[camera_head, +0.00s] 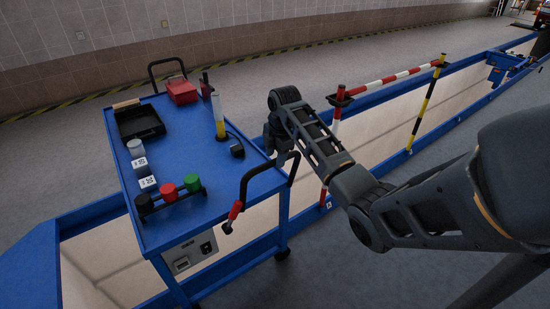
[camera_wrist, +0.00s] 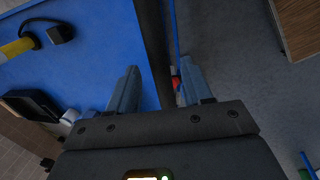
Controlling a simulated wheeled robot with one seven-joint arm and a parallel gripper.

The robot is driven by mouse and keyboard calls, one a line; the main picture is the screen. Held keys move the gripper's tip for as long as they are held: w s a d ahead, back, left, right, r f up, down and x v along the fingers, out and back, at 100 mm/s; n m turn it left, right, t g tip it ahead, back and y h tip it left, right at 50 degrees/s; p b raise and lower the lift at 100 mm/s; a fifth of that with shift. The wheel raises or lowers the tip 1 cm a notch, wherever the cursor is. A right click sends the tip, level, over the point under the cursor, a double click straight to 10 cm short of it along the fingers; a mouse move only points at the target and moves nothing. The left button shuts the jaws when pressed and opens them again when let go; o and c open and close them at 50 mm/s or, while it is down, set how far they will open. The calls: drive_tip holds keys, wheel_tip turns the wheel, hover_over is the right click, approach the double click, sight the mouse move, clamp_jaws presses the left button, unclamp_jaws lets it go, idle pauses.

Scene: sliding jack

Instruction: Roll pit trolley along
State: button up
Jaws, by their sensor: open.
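The blue trolley (camera_head: 193,160) stands at the left in the head view, beside or over the pit, with a castor (camera_head: 282,252) on the floor. A black handle with a red lever (camera_head: 235,212) is at its near right end; another handle (camera_head: 165,66) is at the far end. My gripper (camera_wrist: 157,88) is open and empty, above the trolley's right edge. In the wrist view the blue top (camera_wrist: 85,65) lies under one finger and its dark edge runs between the fingers. A small red part (camera_wrist: 175,82) shows by the other finger. The fingertips are hard to see in the head view.
The trolley top holds a black tray (camera_head: 139,120), a red box (camera_head: 181,91), a yellow-based cylinder (camera_head: 218,118) and coloured knobs (camera_head: 169,192). Red-white barrier rails (camera_head: 390,78) and a yellow-black post (camera_head: 425,100) line the blue-edged pit (camera_head: 385,125).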

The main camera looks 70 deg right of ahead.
drive_tip(key=shift+w+f, duration=0.15)
drive_tip(key=shift+f, duration=0.65)
drive_tip(key=shift+c, duration=0.4)
clamp_jaws()
